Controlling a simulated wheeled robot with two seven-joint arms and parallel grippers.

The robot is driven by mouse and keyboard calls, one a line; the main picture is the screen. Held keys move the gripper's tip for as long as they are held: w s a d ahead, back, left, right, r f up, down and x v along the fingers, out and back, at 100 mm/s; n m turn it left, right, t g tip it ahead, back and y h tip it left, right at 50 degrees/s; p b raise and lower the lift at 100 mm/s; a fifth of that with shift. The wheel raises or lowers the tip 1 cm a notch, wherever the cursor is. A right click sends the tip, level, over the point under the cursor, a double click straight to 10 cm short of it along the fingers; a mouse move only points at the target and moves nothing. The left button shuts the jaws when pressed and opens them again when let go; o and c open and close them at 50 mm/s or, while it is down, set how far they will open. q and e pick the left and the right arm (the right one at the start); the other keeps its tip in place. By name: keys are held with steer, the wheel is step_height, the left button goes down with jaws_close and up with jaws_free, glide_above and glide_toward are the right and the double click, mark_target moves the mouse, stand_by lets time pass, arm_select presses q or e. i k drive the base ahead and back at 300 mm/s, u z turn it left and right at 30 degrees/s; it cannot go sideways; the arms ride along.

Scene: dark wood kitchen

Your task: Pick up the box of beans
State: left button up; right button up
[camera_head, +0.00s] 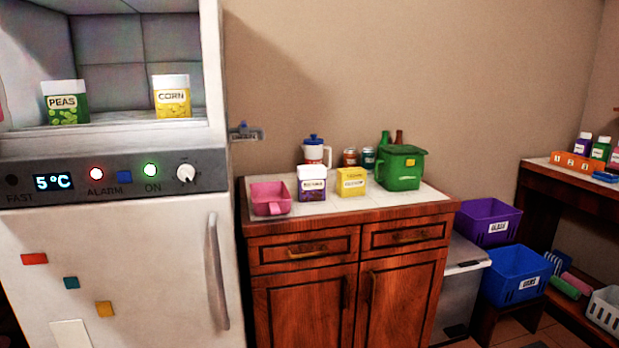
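No box with a clearly readable "beans" label shows. A purple box with a white lid (312,185) stands upright on the wooden cabinet's light top, its label too blurred to read. A green box marked PEAS (65,102) and a yellow box marked CORN (171,96) stand on the shelf of the open fridge compartment at the upper left. Neither of my grippers is in view.
The cabinet (303,289) also carries a pink scoop-like container (270,198), a green lidded bin (400,167), a white-and-red jug (316,150), cans and bottles. The fridge (130,250) borders it at left. Purple (488,222) and blue crates (515,275) stand at right.

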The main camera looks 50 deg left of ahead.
mark_target(311, 179)
steer(key=u, duration=1)
steer(key=i, duration=1.1)
steer(key=u, duration=1.2)
